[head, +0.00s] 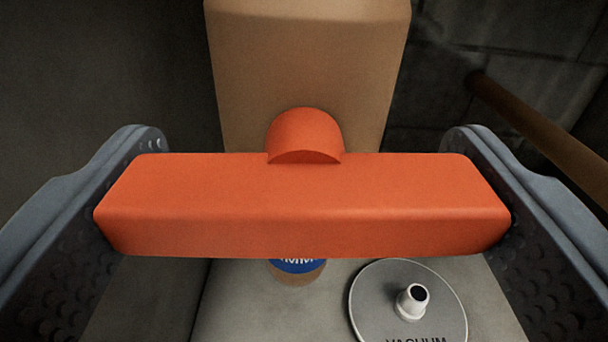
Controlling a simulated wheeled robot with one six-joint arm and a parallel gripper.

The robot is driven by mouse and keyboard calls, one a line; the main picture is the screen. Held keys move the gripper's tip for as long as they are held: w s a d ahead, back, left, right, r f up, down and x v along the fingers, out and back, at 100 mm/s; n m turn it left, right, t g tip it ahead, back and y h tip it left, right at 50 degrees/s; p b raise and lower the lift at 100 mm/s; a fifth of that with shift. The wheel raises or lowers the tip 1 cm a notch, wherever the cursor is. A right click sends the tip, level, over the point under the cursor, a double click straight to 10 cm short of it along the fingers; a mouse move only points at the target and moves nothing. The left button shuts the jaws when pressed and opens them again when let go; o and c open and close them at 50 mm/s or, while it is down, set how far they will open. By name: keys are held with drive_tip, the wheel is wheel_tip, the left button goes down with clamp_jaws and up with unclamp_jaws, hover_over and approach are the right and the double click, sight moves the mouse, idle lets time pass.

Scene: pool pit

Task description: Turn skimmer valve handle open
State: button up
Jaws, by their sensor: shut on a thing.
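The orange valve handle (300,206) is a bar lying level across the middle of the head view. An orange hub (305,135) rises behind its centre, in front of a tan valve body (310,60). My gripper (303,215) has one grey finger at each end of the bar, and both are shut on it. The part of the valve body behind the bar is hidden.
Below the bar is a pale surface with a round grey plate (375,305) marked "VACUUM", bearing a white nozzle (412,302). A partly hidden blue label (297,265) is left of it. A brown pipe (540,130) runs along the right by a dark block wall (490,40).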

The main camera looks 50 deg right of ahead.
drive_tip(key=n, duration=1.3)
idle(0.5)
drive_tip(key=o, duration=0.9)
drive_tip(key=v, duration=1.7)
drive_tip(key=shift+s+a, duration=0.2)
